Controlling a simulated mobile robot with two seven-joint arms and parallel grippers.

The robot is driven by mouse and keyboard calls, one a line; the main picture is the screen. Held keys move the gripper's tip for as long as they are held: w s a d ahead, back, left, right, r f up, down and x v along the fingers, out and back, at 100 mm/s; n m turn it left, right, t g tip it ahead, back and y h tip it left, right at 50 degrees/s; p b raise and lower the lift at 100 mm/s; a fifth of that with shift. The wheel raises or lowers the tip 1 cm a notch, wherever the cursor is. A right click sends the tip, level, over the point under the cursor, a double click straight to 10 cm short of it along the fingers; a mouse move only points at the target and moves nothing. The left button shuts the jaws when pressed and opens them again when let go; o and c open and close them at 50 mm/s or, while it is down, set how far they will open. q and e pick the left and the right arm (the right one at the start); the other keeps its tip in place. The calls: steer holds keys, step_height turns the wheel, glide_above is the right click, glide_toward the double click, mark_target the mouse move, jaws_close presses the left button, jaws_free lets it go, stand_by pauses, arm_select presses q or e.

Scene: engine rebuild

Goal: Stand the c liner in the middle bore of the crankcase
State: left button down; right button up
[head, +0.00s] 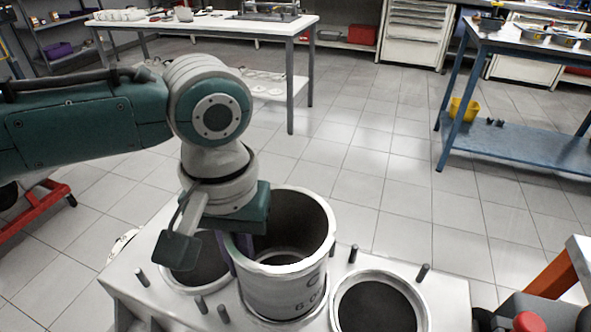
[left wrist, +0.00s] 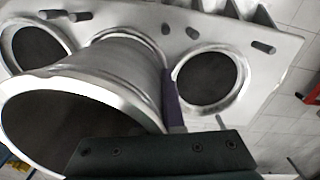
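The c liner (head: 290,282), a wide grey metal cylinder with a thick rim, stands nearly upright over the middle bore of the crankcase (head: 447,290). Its lower end is inside the bore's ring, and much of it rises above the deck; how deep it sits is hidden. The left wrist view shows the liner (left wrist: 125,68) and crankcase (left wrist: 285,45) from above. My left gripper (head: 243,252) is at the liner's left rim. One purple finger (left wrist: 173,100) lies against the outer wall; the other is hidden. It appears shut on the wall. My right gripper is out of view.
The left bore (head: 200,262) and right bore (head: 376,308) are open and empty. Several short studs (head: 422,272) stick up from the deck around the bores. A white table (head: 225,24) and a blue bench (head: 520,150) stand farther back, with clear tiled floor between.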

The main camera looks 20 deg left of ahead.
arm_select(q)
steer(key=shift+f, duration=0.25)
steer(key=shift+r+p, duration=0.3)
steer(key=shift+p, duration=0.1)
stand_by(0.3)
steer(key=shift+p, duration=0.45)
stand_by(0.5)
steer(key=shift+f, duration=0.3)
stand_by(0.6)
steer(key=shift+r+p, duration=0.3)
steer(key=shift+p, duration=0.1)
stand_by(0.4)
steer(key=shift+f, duration=0.3)
stand_by(0.6)
steer(key=shift+r+p, duration=0.3)
steer(key=shift+p, duration=0.05)
stand_by(0.3)
stand_by(0.3)
steer(key=c, duration=1.3)
jaws_free()
